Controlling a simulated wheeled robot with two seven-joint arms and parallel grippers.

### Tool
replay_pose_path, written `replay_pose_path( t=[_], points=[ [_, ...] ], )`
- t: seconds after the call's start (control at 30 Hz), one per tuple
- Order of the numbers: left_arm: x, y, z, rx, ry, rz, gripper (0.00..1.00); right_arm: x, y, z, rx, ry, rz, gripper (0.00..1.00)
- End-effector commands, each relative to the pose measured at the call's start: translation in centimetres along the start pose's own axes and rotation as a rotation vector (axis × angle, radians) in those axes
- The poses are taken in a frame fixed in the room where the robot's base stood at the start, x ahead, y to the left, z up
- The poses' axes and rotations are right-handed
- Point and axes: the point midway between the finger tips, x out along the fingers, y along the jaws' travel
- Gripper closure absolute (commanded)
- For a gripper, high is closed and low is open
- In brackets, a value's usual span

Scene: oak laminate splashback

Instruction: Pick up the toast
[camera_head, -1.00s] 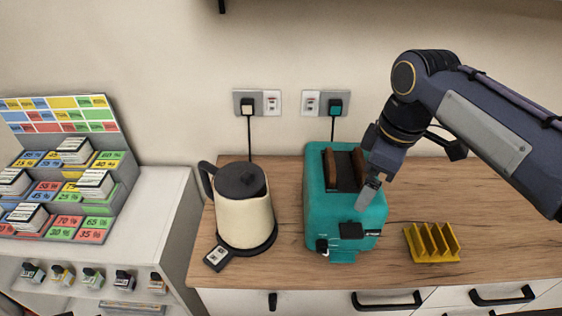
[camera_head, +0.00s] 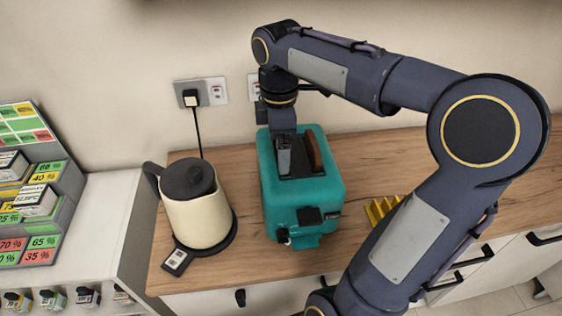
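A teal toaster (camera_head: 325,190) stands on the wooden worktop. A brown slice of toast (camera_head: 314,150) sticks up out of its right slot. My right gripper (camera_head: 284,165) points down at the left slot, its fingertips at or just above the toaster's top. The gripper covers the place where a second slice showed a moment ago, so I cannot see that slice or whether the fingers are around it. The gap between the fingers is not clear. My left gripper is not in view.
A cream kettle (camera_head: 196,217) with a dark lid stands left of the toaster. A yellow rack (camera_head: 380,210) sits to the right, partly behind my arm. Worktop (camera_head: 245,250) is clear in front, between kettle and toaster.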

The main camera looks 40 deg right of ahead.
Motion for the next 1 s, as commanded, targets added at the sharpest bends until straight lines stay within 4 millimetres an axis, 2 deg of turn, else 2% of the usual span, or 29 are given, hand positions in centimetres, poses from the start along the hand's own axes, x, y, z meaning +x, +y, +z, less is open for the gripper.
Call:
replay_pose_path(
  t=[0.1, 0.37, 0.6, 0.63, 1.0],
  points=[
    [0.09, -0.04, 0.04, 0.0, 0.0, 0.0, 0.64, 1.11, -0.02, 0.02, 0.001, 0.0, -0.001, 0.0],
    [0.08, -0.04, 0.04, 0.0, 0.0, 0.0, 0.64, 1.24, 0.01, -0.01, 0.0, 0.001, 0.0, 0.01],
    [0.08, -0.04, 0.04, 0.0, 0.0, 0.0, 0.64, 1.22, 0.0, -0.01, 0.001, 0.0, 0.0, 0.33],
    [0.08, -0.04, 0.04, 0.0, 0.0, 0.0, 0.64, 1.21, 0.0, -0.01, 0.001, 0.001, 0.0, 0.35],
    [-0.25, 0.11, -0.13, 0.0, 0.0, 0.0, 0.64, 0.8, 0.0, -0.09, 0.0, 0.001, 0.0, 0.35]
  ],
)
